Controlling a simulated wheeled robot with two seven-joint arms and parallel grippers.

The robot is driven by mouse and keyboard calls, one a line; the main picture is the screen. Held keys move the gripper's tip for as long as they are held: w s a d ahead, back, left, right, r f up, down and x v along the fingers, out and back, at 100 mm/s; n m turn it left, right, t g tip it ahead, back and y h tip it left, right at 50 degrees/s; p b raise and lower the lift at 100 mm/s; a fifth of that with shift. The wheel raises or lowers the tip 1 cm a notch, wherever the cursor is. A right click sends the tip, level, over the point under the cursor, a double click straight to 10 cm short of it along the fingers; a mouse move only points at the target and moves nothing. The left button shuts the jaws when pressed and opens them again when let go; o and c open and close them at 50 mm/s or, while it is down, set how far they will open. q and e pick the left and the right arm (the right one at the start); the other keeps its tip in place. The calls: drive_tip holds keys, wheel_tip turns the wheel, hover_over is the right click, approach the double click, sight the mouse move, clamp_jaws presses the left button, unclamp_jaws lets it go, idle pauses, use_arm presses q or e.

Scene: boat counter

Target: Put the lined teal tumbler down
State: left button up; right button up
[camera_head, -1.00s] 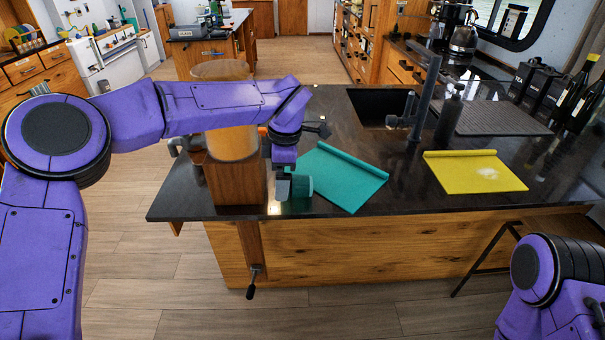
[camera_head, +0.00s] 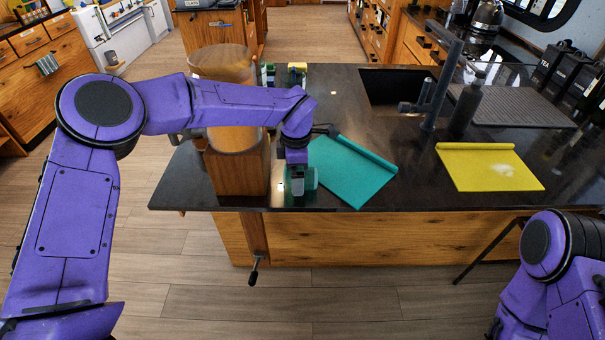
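The lined teal tumbler (camera_head: 312,179) is near the counter's front edge, just left of the teal mat. It is mostly hidden behind my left gripper (camera_head: 297,187), with green showing at both sides of the fingers. My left gripper points down and appears shut on the tumbler; its fingertips are hard to make out. The tumbler's base is at or very close to the dark counter (camera_head: 400,195); I cannot tell if it touches. My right arm shows at the lower right, with its gripper out of view.
A wooden post with a tall amber cylinder (camera_head: 232,120) stands close left of my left gripper. A teal mat (camera_head: 350,170) with a rolled edge and a yellow mat (camera_head: 487,168) lie to the right. The sink (camera_head: 395,87), tap (camera_head: 440,90) and dark bottle (camera_head: 467,105) are behind.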

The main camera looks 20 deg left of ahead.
use_arm(q)
drive_tip(key=c, duration=1.4)
